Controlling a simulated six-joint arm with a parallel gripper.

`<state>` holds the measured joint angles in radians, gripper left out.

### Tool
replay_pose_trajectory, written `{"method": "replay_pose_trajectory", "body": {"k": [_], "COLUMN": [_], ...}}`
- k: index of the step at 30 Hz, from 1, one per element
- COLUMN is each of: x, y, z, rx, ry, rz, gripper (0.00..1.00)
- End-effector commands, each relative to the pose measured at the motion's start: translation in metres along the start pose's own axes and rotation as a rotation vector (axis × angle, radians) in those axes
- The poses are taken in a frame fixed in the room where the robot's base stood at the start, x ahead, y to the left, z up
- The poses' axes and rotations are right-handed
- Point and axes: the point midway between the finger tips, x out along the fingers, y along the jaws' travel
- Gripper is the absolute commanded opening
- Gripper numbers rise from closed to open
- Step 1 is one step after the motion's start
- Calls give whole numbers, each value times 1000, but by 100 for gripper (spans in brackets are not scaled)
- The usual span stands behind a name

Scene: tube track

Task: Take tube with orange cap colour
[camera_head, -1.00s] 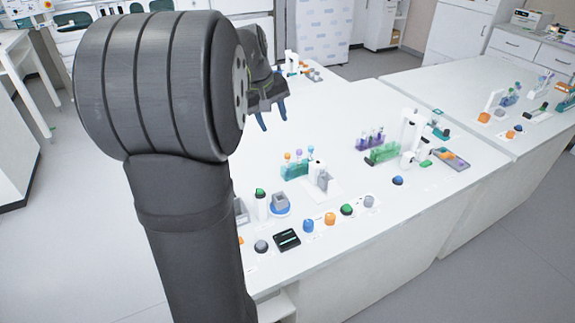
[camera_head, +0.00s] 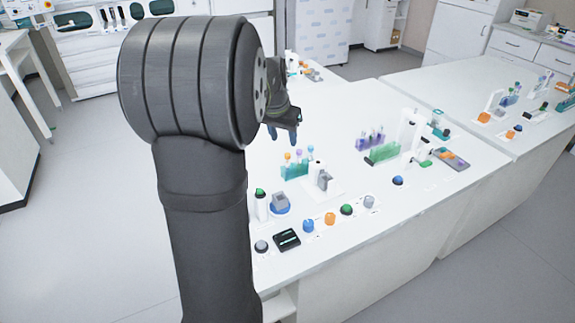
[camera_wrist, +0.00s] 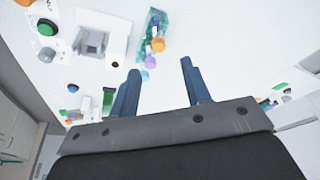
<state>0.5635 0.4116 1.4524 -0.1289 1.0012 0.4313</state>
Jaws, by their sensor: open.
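A teal rack (camera_head: 295,172) with several capped tubes stands on the white bench, close below my gripper in the head view. One tube there has an orange cap (camera_head: 288,156); the caps beside it look blue and orange or purple. In the wrist view the teal rack (camera_wrist: 153,22) is at top centre, with an orange cap (camera_wrist: 158,45), a purple cap and a blue cap near it. My gripper (camera_head: 283,134) is above the bench, behind and slightly left of the rack. Its two blue fingers (camera_wrist: 160,68) are apart and empty, with the caps beyond their tips.
A white and grey device (camera_head: 321,177) stands just right of the rack. Purple (camera_head: 369,140) and green (camera_head: 384,153) racks stand farther right. Several coloured knobs, including an orange one (camera_head: 330,218), line the front edge. The bench behind the racks is mostly clear.

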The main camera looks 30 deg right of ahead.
Motion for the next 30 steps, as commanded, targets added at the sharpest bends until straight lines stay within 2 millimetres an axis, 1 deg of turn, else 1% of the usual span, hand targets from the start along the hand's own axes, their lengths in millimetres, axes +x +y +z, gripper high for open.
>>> {"method": "replay_pose_trajectory", "body": {"k": [1, 3, 6, 13, 18, 21, 24, 30], "x": [12, 25, 37, 53, 79, 91, 96, 97], "y": [0, 1, 0, 1, 2, 2, 2, 2], "z": [1, 1, 0, 1, 5, 4, 4, 4], "rx": [0, 0, 0, -1, -1, -1, -1, -1], "ry": [-4, -4, -2, -1, -3, -2, 0, 0], "rz": [2, 2, 1, 1, 1, 1, 0, 0], "gripper": [44, 44, 44, 44, 44, 44, 44, 44]}}
